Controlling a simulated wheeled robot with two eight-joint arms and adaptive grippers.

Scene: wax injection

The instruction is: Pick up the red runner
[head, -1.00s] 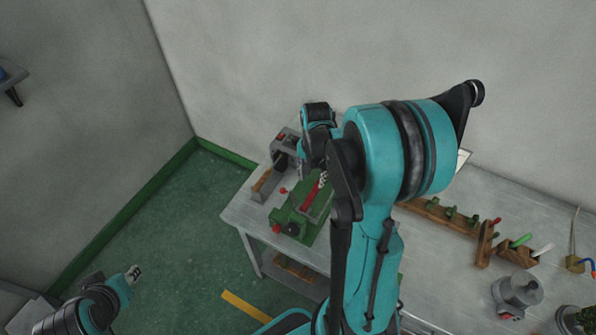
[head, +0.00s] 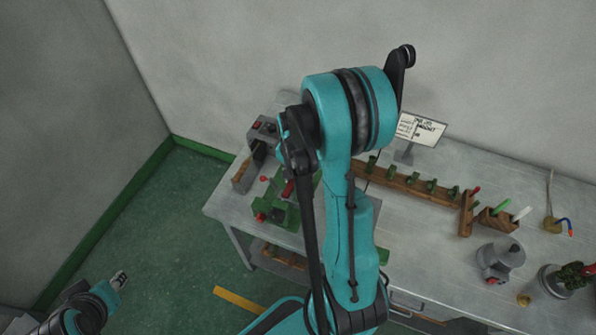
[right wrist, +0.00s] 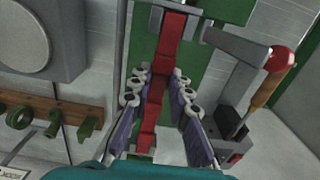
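The red runner (right wrist: 160,82) is a long, narrow red bar running up the middle of the right wrist view, over the green mould (right wrist: 198,75). In the head view a piece of the red runner (head: 288,190) shows on the green mould (head: 279,212), partly behind my right arm. My right gripper (right wrist: 162,88) has one finger on each side of the runner and looks open around it; firm contact cannot be made out. My right arm hides this gripper in the head view. My left gripper (head: 121,278) is at lower left, above the floor, away from the bench.
The grey bench (head: 425,215) holds a wooden rack with green pieces (head: 410,187), a sign (head: 420,130), a grey pot (head: 500,258) and a small machine (head: 262,135) behind the mould. A red-knobbed lever (right wrist: 280,58) stands close to my right gripper.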

